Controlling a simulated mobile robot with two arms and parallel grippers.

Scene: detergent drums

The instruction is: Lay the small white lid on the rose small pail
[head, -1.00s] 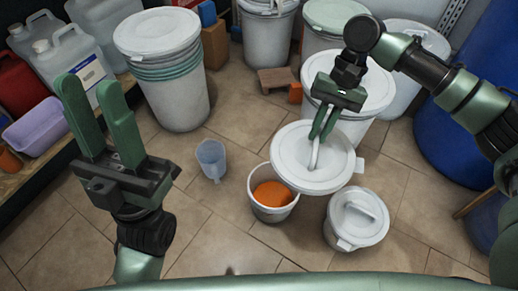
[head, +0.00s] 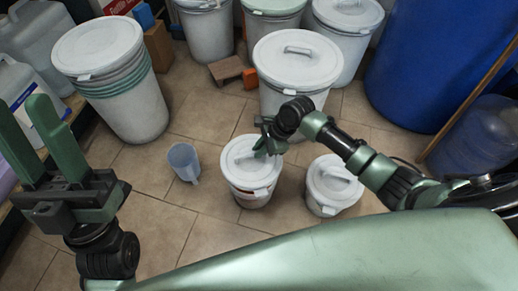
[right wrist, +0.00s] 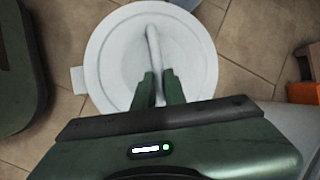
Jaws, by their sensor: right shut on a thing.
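The small white lid (head: 243,171) covers the mouth of the small pail (head: 250,198), which looks off-white with a reddish mark rather than clearly rose. The lid looks level and in line with the rim; I cannot tell whether a slight gap remains. My right gripper (head: 268,146) is shut on the lid's handle. In the right wrist view the fingers (right wrist: 159,86) pinch the near end of the handle (right wrist: 153,42), and the round lid (right wrist: 110,55) hides the pail beneath. My left gripper (head: 20,115) is open and empty at the left, away from the pail.
A small lidded white pail (head: 331,190) stands just right of the pail. A clear bluish jug (head: 184,161) stands to its left. A large lidded drum (head: 297,72) stands behind, near a wooden block (head: 226,70). The tiled floor (head: 190,220) in front is clear.

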